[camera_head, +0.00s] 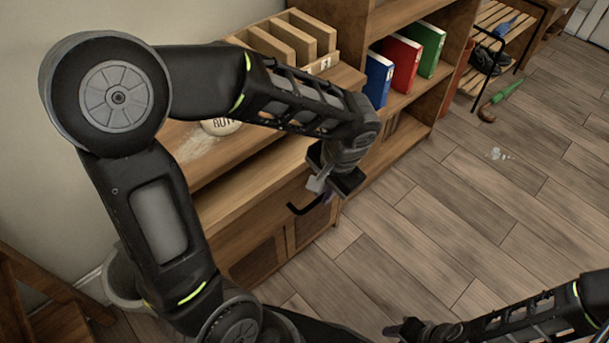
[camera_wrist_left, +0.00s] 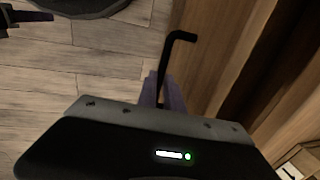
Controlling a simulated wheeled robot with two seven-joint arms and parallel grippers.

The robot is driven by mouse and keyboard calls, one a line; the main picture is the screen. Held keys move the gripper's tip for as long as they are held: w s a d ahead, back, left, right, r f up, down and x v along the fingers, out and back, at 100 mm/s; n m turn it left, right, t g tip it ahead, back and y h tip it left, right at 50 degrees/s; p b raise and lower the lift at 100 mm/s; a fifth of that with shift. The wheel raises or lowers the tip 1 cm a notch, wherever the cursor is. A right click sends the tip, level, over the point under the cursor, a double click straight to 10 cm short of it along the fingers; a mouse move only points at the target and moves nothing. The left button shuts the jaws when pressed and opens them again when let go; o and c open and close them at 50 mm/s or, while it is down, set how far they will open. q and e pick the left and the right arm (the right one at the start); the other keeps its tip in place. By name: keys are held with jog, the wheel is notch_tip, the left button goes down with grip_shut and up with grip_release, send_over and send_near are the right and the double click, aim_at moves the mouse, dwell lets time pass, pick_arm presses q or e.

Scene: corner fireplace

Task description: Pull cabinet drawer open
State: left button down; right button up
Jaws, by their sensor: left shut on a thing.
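The wooden cabinet (camera_head: 225,195) stands at the left of the head view, with a drawer front carrying a black bar handle (camera_head: 303,209). My left gripper (camera_head: 328,196) is at the right part of this handle, shut on it. In the left wrist view the handle (camera_wrist_left: 178,37) runs between the purplish fingers (camera_wrist_left: 163,94), its far end sticking out beyond them. The drawer front (camera_wrist_left: 213,45) is beside it, with a dark strip behind; I cannot tell how far the drawer stands out. My right gripper (camera_head: 415,328) is low at the right, away from the cabinet; its fingers are unclear.
A white round object with lettering (camera_head: 221,126) lies on the cabinet. Wooden dividers (camera_head: 285,40) and a shelf with blue, red and green binders (camera_head: 403,62) are behind. A grey bin (camera_head: 122,280) stands at left. The floor (camera_head: 430,230) in front is mostly clear.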

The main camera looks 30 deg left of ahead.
pick_arm(q)
jog(key=d, duration=0.2)
jog(key=s+d, duration=0.1)
jog(key=d+b, duration=0.1)
jog(key=d, duration=0.1)
jog(key=shift+s+d, duration=0.3)
jog(key=shift+s, duration=0.05)
jog(key=c, duration=1.5)
grip_release()
jog(key=r, duration=0.2)
jog(key=d+r+p, duration=0.1)
jog(key=r, duration=0.4)
jog(key=shift+s+d+r+p, duration=0.2)
jog(key=shift+r+p, duration=0.15)
jog(key=shift+p, duration=0.05)
